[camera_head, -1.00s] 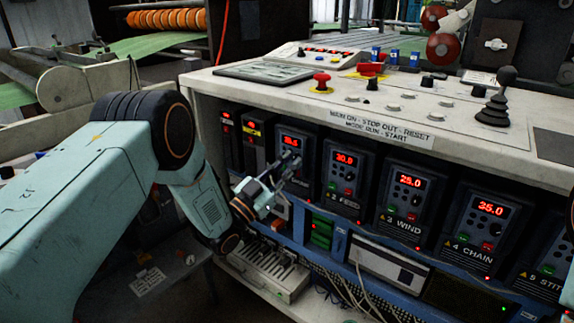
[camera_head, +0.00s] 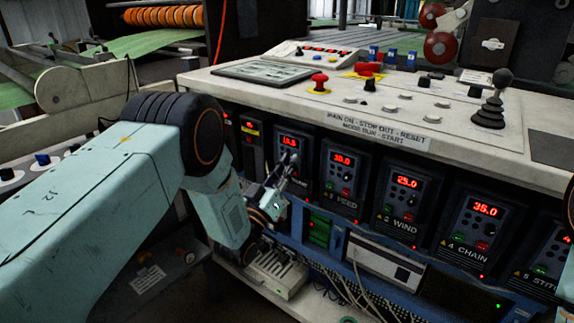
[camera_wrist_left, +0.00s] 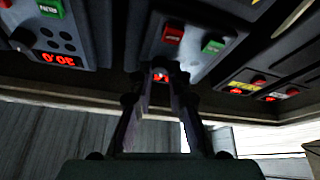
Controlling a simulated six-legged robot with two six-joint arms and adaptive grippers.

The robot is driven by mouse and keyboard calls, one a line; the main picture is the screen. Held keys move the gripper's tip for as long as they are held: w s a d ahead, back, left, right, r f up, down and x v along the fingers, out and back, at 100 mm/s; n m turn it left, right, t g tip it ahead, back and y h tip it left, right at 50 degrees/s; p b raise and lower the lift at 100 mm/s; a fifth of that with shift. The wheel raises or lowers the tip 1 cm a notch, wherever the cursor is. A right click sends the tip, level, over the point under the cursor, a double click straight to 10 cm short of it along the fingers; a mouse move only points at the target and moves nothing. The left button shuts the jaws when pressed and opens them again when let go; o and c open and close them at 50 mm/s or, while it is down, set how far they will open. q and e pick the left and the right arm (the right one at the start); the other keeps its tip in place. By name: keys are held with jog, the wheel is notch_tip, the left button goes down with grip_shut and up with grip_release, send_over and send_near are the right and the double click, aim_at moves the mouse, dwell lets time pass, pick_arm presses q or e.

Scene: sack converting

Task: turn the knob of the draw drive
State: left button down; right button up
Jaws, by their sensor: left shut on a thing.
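The draw drive (camera_head: 307,150) is the dark unit with a lit red display (camera_head: 288,141), left of the drive marked "2 FEED" (camera_head: 340,178). My left gripper (camera_head: 289,162) reaches it from the lower left, fingertips at its face, shut on its knob. The fingers hide the knob. In the left wrist view the gripper (camera_wrist_left: 158,78) points at the draw drive (camera_wrist_left: 192,58), which appears upside down with a red and a green button. Red display light shows between the fingers. My right gripper is not in view.
Drives marked "3 WIND" (camera_head: 402,200) and "4 CHAIN" (camera_head: 475,225) stand to the right. The white console top (camera_head: 440,110) overhangs the drives, with a red stop button (camera_head: 319,80) and a black lever (camera_head: 493,100). Cables hang below the blue rail.

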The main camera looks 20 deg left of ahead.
pick_arm(q)
jog(key=shift+f, duration=0.2)
jog(key=c, duration=1.3)
grip_release()
jog(key=shift+r, duration=0.15)
jog(key=v, duration=0.7)
jog(key=shift+s, duration=0.25)
